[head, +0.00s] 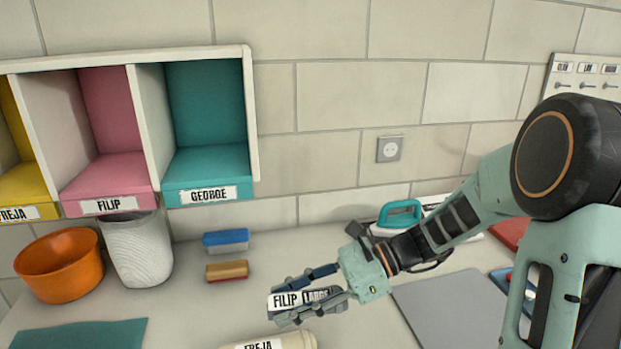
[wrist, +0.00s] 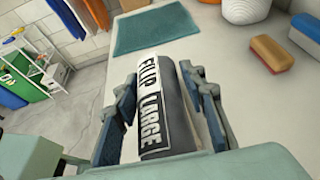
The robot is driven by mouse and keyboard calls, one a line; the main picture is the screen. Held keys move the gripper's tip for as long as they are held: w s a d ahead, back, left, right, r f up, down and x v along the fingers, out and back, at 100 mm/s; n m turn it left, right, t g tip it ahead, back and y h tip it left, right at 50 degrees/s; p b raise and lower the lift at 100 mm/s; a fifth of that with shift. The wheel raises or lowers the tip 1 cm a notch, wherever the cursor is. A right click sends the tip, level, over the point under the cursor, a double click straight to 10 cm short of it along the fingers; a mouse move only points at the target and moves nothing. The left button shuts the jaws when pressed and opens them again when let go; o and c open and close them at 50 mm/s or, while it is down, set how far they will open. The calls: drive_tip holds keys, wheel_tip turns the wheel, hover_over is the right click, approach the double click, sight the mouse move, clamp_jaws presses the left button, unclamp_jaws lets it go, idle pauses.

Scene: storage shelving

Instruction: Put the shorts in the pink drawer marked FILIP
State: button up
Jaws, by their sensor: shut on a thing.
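My gripper (head: 312,292) is shut on a dark rolled bundle (wrist: 180,108) with white labels reading FILIP and LARGE; I take it for the shorts. It also shows between the fingers in the head view (head: 304,297), above the counter. The pink drawer (head: 107,172) marked FILIP is an open-fronted compartment in the wall unit at the upper left, and it looks empty. It sits between the yellow FREJA and teal GEORGE compartments. My gripper is to the right of it and lower.
Below the unit stand an orange bowl (head: 60,264) and a white ribbed bin (head: 137,250). Blue and orange sponges (head: 227,270) lie near the wall. A rolled item marked FREJA (head: 268,342) lies at the front edge. A teal cloth (head: 80,336) lies at the left.

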drive_tip(key=w+d+m+t+h+p, duration=0.1)
drive_tip(key=w+d+m+t+p, duration=0.3)
drive_tip(key=d, duration=0.5)
drive_tip(key=w+d+m+t+h+p, duration=0.1)
drive_tip(key=w+d+m+t+p, duration=0.4)
drive_tip(key=d, duration=0.4)
drive_tip(key=shift+w+d+f+t+p, duration=0.4)
drive_tip(key=shift+w+t, duration=0.15)
drive_tip(key=shift+t, duration=0.25)
drive_tip(key=shift+d, duration=0.15)
